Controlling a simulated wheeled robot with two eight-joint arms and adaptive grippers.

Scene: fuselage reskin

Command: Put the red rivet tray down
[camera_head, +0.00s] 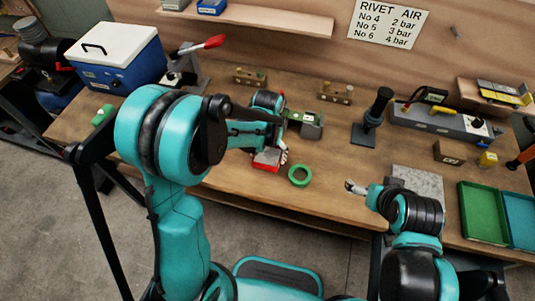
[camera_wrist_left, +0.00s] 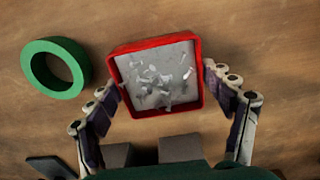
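The red rivet tray (camera_head: 267,160) is low over the front part of the workbench, beside the green ring. In the left wrist view the tray (camera_wrist_left: 198,95) is square, with small pale rivets on its grey floor. My left gripper (camera_wrist_left: 160,78) has a fingertip against each side wall, shut on the tray. In the head view this gripper (camera_head: 275,150) is partly covered by its arm. I cannot tell whether the tray's underside touches the bench. My right gripper (camera_head: 354,187) is over the bench's front edge, apart from the tray; its fingers are too small to read.
A green ring (camera_head: 299,175) lies just right of the tray; it also shows in the left wrist view (camera_wrist_left: 55,68). A grey vise-like block (camera_head: 306,125) stands behind. A grey plate (camera_head: 418,183) and a green tray (camera_head: 482,212) are right. Bare bench (camera_head: 335,150) lies between.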

